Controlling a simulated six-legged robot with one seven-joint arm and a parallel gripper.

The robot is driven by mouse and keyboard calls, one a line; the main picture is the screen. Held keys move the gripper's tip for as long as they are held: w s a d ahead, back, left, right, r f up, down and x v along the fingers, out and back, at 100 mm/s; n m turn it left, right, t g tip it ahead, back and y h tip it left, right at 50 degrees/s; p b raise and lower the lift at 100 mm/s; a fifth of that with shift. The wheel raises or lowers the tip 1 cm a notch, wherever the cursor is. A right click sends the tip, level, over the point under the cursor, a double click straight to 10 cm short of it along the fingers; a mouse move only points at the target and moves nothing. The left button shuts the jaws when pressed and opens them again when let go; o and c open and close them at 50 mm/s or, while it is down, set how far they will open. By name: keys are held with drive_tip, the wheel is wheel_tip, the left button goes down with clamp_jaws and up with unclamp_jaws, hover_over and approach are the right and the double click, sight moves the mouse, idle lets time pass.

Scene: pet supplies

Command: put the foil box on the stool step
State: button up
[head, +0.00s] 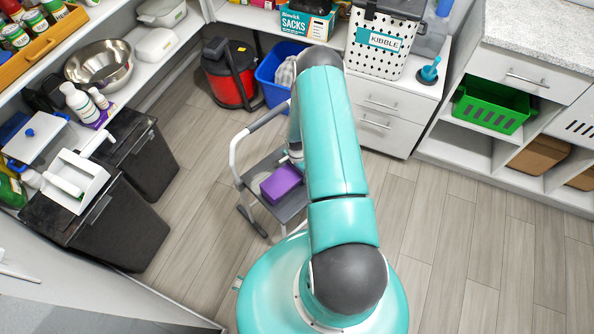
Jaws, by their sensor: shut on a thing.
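A step stool with a white tubular frame and grey treads (291,212) stands on the floor in the middle of the head view, partly behind my teal arm. A purple box, which I take for the foil box (280,186), shows over the tread. I cannot tell whether it rests on the tread or hangs just above it. A small pale part of my gripper (295,157) shows at the box's upper right, beside my arm. My gripper is shut on the box, though its fingers are mostly hidden.
A red and black vacuum (231,73) and a blue bin (275,75) stand behind the stool. Dark bins (85,225) line the left under a crowded shelf. White drawers (383,112) stand behind at right. Wooden floor (470,225) is clear on the right.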

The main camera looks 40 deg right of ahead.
drive_tip(key=shift+f, duration=0.35)
drive_tip(key=o, duration=1.1)
drive_tip(key=shift+o, duration=0.2)
wheel_tip(320, 180, up, 13)
drive_tip(key=shift+f, duration=0.2)
drive_tip(key=w+a+r+n+t+h, duration=0.1)
drive_tip(key=a+r+n, duration=0.35)
drive_tip(key=r, duration=1.05)
drive_tip(key=w+a+r+n+t, duration=0.1)
drive_tip(key=a+r+n, duration=0.3)
drive_tip(key=r, duration=1.1)
drive_tip(key=s+a+r+n+t, duration=0.1)
drive_tip(key=s+a+r+n, duration=0.3)
drive_tip(key=s+a+r, duration=0.3)
drive_tip(key=s+a+r+n+t+y, duration=0.1)
drive_tip(key=s+a+r+n+t, duration=0.1)
drive_tip(key=s+a+r+n, duration=0.2)
drive_tip(key=s+a+r, duration=0.3)
drive_tip(key=s+r, duration=0.5)
drive_tip(key=shift+s+a+t, duration=0.2)
drive_tip(key=shift+a+t, duration=0.1)
